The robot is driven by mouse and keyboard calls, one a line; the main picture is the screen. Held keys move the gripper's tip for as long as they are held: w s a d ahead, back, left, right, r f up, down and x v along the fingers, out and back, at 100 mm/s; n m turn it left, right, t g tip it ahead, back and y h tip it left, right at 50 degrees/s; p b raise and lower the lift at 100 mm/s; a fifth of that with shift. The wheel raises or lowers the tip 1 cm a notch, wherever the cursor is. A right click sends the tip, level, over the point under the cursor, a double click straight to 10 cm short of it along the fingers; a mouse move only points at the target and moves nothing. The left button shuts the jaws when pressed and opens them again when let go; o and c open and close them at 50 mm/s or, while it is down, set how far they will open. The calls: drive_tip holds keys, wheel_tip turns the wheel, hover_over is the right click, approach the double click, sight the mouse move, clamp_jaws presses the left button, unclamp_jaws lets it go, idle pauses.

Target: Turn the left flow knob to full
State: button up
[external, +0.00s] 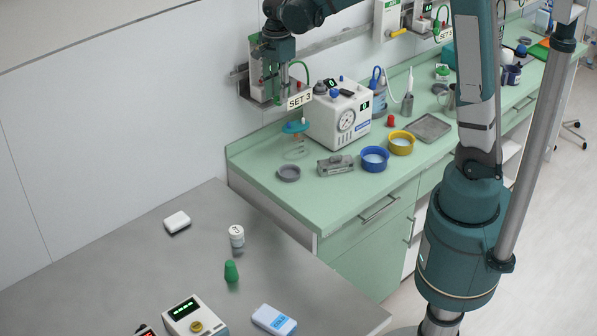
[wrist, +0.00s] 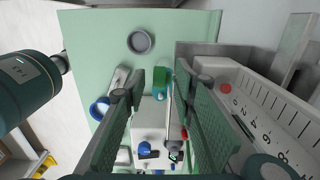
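My gripper (external: 280,96) points down in front of the wall-mounted flow panel (external: 255,72) above the SET 3 sign (external: 300,101). In the wrist view my gripper (wrist: 165,90) has its two ridged fingers apart, with no knob visible between them. The pale flow panel with its numbered scale (wrist: 262,120) is to the right of the fingers in that view. A rounded dark grey part (wrist: 270,168) at its lower edge may be a flow knob. My gripper hides much of the panel in the external view, and I cannot tell the left knob or its setting.
A green hose (external: 303,70) hangs beside the panel.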

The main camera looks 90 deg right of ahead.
drive_tip(key=shift+f, duration=0.85)
drive_tip(key=shift+c, duration=0.5)
drive_tip(key=c, duration=0.7)
drive_tip(key=shift+o, duration=0.3)
drive_tip(key=shift+a+f, duration=0.1)
drive_tip(key=shift+w+a+f+g+h+b, duration=0.1)
drive_tip(key=shift+a+f+g+h+b, duration=0.05)
drive_tip(key=shift+g+h+b, duration=0.6)
drive_tip(key=shift+w+a+g+h+b, duration=0.1)
drive_tip(key=shift+g+h+b, duration=0.6)
drive_tip(key=shift+g+h, duration=0.2)
